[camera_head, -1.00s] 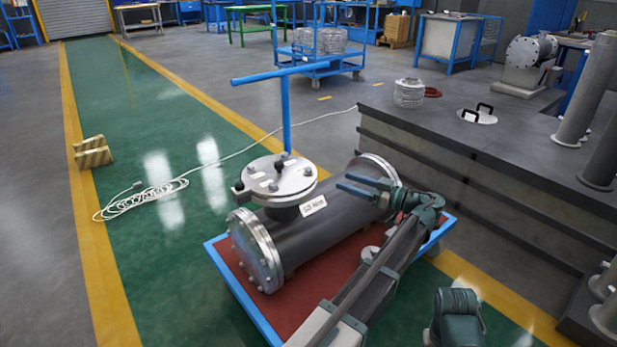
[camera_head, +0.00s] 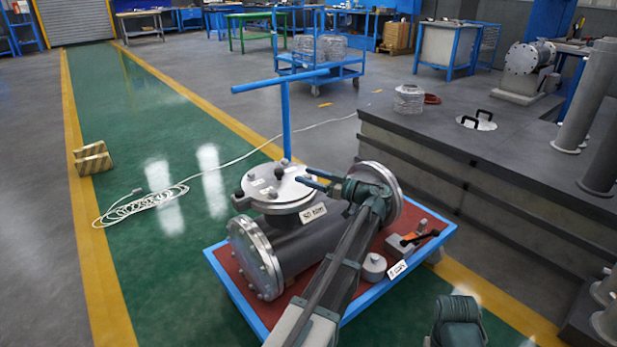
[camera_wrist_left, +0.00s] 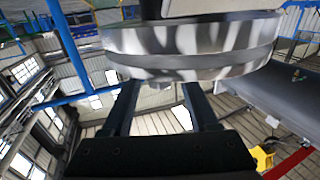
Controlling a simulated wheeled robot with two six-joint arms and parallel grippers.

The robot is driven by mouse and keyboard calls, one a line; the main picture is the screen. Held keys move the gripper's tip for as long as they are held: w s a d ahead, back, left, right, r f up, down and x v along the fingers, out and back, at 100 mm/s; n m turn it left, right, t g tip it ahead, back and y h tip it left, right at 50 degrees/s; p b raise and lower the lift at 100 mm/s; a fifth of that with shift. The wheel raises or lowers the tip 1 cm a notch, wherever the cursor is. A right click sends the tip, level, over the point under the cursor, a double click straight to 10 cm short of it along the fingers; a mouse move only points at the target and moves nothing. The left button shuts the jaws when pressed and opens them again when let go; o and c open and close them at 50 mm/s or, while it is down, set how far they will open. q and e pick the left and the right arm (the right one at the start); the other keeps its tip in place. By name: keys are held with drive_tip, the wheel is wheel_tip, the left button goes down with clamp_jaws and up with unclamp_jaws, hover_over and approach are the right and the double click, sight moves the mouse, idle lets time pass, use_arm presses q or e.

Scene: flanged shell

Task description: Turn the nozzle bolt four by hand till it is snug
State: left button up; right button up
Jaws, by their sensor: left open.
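The grey flanged shell (camera_head: 285,248) lies on the red-topped cart. Its upright nozzle carries a round metal flange (camera_head: 262,196) with small white labels and dark bolt heads or knobs. I cannot tell which is bolt four. My left gripper (camera_head: 302,176) is open, its two fingers pointing left at the flange's right edge. In the left wrist view the flange rim (camera_wrist_left: 190,48) fills the top, and the fingers (camera_wrist_left: 163,98) reach under it. A small bolt end (camera_wrist_left: 160,84) shows below the rim between them; contact is unclear.
The blue-edged cart (camera_head: 236,306) bears a grey round part (camera_head: 374,266) and an orange-and-black tool (camera_head: 412,238) at its right. Its blue handle (camera_head: 286,130) rises behind the nozzle. A dark workbench (camera_head: 455,150) stands right. A white cable (camera_head: 140,205) lies on the floor left.

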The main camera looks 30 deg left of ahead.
use_arm(q)
drive_tip(key=shift+a, duration=0.1)
clamp_jaws()
idle(0.3)
drive_tip(key=shift+s+m+t, duration=0.1)
drive_tip(key=shift+m+t, duration=0.2)
drive_tip(key=shift+t, duration=0.2)
drive_tip(key=shift+s+m+t, duration=0.15)
drive_tip(key=shift+m+t, duration=0.35)
drive_tip(key=shift+t, duration=0.3)
drive_tip(key=m+t+h, duration=0.1)
drive_tip(key=m+t, duration=0.1)
drive_tip(key=t, duration=0.1)
drive_tip(key=shift+t, duration=0.3)
drive_tip(key=m+t+h, duration=0.2)
drive_tip(key=m+t, duration=0.1)
drive_tip(key=shift+t, duration=0.4)
drive_tip(key=shift+w+m+t+h, duration=0.2)
drive_tip(key=shift+m+t+h, duration=0.7)
drive_tip(key=shift+t+h, duration=0.1)
drive_tip(key=shift+w, duration=0.1)
